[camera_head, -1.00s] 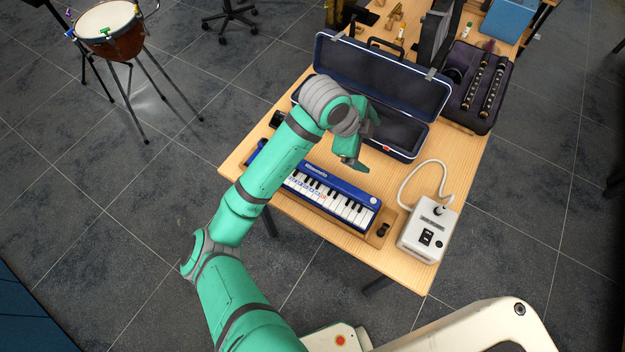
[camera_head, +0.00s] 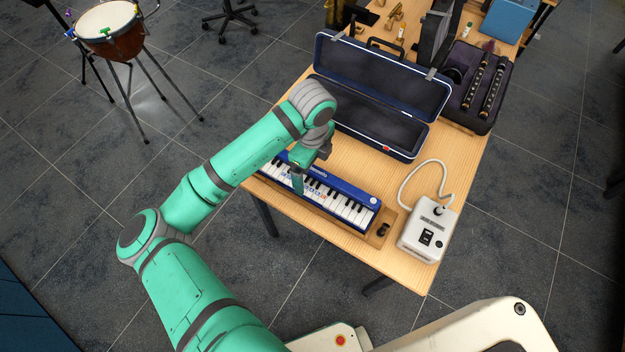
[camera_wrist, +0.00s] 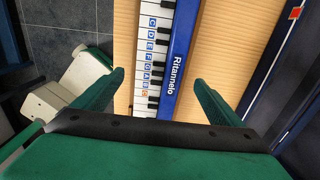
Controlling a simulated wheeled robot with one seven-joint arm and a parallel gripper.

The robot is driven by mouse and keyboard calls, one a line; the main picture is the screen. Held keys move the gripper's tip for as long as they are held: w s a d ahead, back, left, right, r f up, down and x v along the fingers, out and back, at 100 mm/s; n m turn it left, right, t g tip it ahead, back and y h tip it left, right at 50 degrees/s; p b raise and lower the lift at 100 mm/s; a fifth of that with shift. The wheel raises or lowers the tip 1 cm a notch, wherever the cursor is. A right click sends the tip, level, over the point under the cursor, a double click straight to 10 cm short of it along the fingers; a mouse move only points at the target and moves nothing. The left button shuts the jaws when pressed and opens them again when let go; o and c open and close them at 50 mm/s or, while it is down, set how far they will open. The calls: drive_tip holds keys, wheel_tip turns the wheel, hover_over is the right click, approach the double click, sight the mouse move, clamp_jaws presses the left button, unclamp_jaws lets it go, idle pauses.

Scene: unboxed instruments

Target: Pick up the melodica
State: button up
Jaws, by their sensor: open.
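The melodica (camera_head: 345,201) is a blue keyboard with white and black keys, lying on a wooden stand or tray on the table. It also shows in the wrist view (camera_wrist: 178,60), running up and down the picture with lettered keys and the name along its blue edge. My gripper (camera_head: 300,182) is over the melodica's left half in the head view and covers part of it. In the wrist view my gripper (camera_wrist: 157,80) has its two fingers apart, one on each side of the melodica, with nothing between them held. I cannot tell the exact height of the fingertips.
An open dark blue case (camera_head: 378,140) stands just behind the melodica. A white box with a cable (camera_head: 428,238) is at the table's right front. A case with a black woodwind instrument (camera_head: 478,95) is at the back right. Bare wooden table (camera_head: 375,176) lies between case and melodica.

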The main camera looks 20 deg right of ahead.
sight(311, 178)
drive_tip(key=shift+a+f, duration=0.15)
drive_tip(key=shift+f, duration=2.5)
drive_tip(key=shift+c, duration=0.6)
drive_tip(key=c, duration=1.6)
drive_tip(key=shift+c, duration=0.2)
drive_tip(key=shift+r, duration=0.1)
